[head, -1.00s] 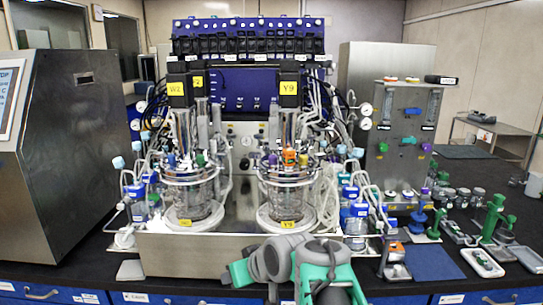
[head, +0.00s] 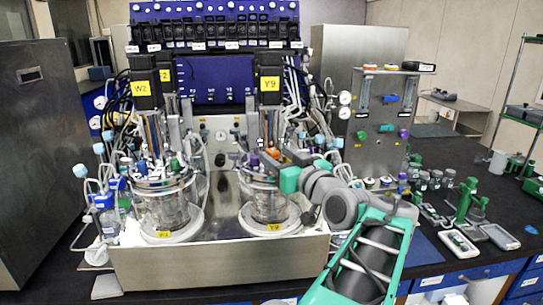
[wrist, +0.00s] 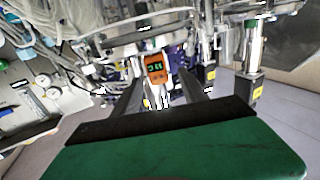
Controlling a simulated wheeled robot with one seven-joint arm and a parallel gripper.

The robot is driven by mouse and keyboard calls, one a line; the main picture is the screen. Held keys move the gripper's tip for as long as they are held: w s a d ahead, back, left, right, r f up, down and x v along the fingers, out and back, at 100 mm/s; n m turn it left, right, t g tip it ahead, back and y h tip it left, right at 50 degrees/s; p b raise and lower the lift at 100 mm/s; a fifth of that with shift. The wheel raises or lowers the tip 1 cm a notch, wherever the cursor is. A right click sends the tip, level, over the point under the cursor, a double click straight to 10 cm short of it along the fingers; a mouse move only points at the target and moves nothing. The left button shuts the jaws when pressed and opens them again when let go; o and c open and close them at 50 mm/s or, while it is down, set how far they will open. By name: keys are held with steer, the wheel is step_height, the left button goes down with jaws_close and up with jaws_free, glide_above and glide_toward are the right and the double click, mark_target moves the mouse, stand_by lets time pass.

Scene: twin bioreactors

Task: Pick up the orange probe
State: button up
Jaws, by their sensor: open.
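The orange probe (wrist: 155,68) has a small dark display with green digits. In the wrist view it shows beyond my open fingers, roughly between their tips. In the head view a bit of orange (head: 272,153) shows on top of the right glass vessel (head: 268,204), partly hidden by my gripper. My gripper (head: 268,158) reaches in from the right at the height of that vessel's lid. In the wrist view my gripper (wrist: 158,88) is open with nothing between its fingers. Whether a finger touches the probe cannot be told.
The left vessel (head: 165,208) stands beside it on the same steel base (head: 220,262). Tubes and coloured caps crowd both lids. A tall motor marked Y9 (head: 270,80) rises above the right vessel. A steel panel unit (head: 385,130) stands behind my arm.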

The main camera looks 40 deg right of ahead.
steer(key=shift+x, duration=0.85)
steer(key=shift+s, duration=0.1)
jaws_close()
